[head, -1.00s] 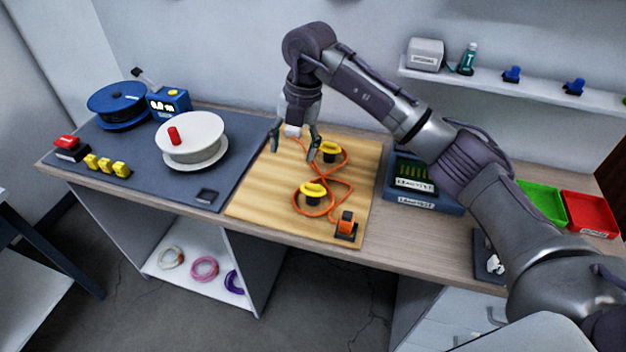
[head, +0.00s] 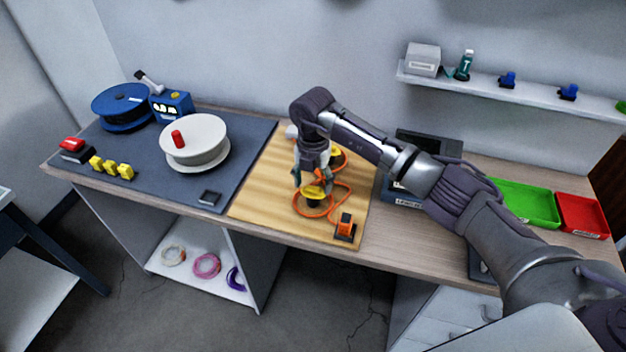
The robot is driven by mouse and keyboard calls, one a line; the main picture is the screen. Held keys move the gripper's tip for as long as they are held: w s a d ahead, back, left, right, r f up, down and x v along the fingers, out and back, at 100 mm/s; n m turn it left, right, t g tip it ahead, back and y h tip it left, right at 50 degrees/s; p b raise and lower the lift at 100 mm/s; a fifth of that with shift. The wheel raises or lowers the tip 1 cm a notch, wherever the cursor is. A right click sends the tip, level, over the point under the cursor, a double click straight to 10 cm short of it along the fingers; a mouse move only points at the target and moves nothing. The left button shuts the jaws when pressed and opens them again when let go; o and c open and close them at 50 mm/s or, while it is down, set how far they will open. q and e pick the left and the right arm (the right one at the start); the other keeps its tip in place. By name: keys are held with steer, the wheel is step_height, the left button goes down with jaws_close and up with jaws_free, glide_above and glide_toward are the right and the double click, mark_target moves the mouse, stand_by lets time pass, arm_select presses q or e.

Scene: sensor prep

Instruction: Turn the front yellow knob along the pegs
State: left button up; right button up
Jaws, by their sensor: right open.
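The front yellow knob (head: 313,192) sits on a dark peg base on the wooden board (head: 262,195), with an orange cable (head: 343,188) looped around it. The back yellow knob (head: 337,156) is partly hidden behind my right gripper. My right gripper (head: 312,184) points down with its fingers open around or just above the front knob; whether they touch it I cannot tell. An orange connector block (head: 345,226) stands at the board's front right corner. My left gripper is not in view.
A white spool (head: 193,138) with a red handle, a blue spool (head: 122,105) and yellow blocks (head: 111,168) stand on the grey mat to the left. Green (head: 525,204) and red (head: 582,215) trays lie at the right. A shelf (head: 515,92) runs along the wall.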

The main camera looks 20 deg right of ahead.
steer(key=shift+f, duration=0.4)
steer(key=c, duration=1.1)
steer(key=shift+c, duration=0.2)
